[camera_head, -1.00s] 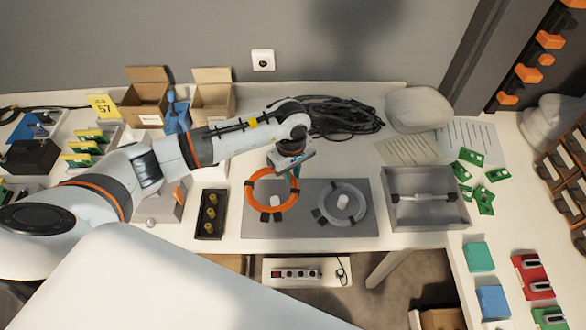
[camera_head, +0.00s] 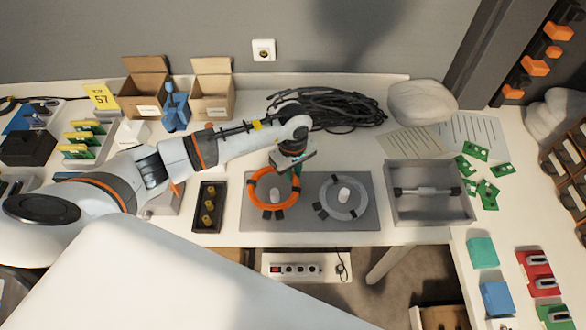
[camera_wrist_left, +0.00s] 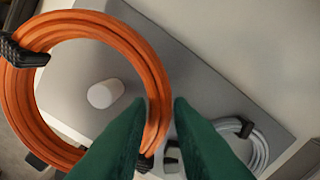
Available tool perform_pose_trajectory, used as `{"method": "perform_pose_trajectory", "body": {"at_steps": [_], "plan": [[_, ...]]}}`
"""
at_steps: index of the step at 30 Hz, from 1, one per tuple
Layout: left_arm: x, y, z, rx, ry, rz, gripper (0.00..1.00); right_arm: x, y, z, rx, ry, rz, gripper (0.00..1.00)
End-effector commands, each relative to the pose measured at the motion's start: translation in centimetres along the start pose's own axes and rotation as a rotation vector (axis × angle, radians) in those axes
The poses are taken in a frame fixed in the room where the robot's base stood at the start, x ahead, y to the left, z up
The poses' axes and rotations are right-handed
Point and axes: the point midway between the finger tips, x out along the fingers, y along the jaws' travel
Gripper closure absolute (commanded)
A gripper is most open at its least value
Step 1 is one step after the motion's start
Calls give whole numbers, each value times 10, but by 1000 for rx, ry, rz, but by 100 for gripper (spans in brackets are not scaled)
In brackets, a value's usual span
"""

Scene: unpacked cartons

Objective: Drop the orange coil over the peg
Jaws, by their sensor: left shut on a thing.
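My left gripper (camera_head: 296,172) is shut on the right side of the orange coil (camera_head: 256,200), which hangs above the left half of the grey mat (camera_head: 312,222). In the left wrist view, the green fingers (camera_wrist_left: 160,108) pinch the orange coil (camera_wrist_left: 120,38) at its edge. The white peg (camera_wrist_left: 103,93) shows through the coil's opening, right of its middle; the coil looks raised above the mat. A grey coil (camera_head: 361,203) lies around a second white peg (camera_head: 344,195) on the mat's right half. My right gripper is not in view.
A dark tray with yellow parts (camera_head: 197,215) stands left of the mat, and a grey tray with a metal rod (camera_head: 460,210) stands right. Black cables (camera_head: 345,105) lie behind. Open cartons (camera_head: 212,102) stand at the back left.

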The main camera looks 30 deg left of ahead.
Motion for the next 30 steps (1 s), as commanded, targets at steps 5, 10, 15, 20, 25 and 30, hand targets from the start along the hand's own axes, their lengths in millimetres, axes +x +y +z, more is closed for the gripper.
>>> {"method": "perform_pose_trajectory", "body": {"at_steps": [5, 10, 15, 20, 25, 30], "plan": [[1, 0, 0, 0, 0, 0, 100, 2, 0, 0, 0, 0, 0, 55], [6, 0, 0, 0, -1, 0, 100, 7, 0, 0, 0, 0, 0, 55], [12, 0, 0, 0, -1, 0, 100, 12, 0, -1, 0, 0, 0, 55], [17, 0, 0, 0, -1, 0, 100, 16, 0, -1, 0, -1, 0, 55], [22, 0, 0, 0, -1, 0, 100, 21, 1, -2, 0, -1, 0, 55], [27, 0, 0, 0, -1, 0, 100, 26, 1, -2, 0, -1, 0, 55]]}}
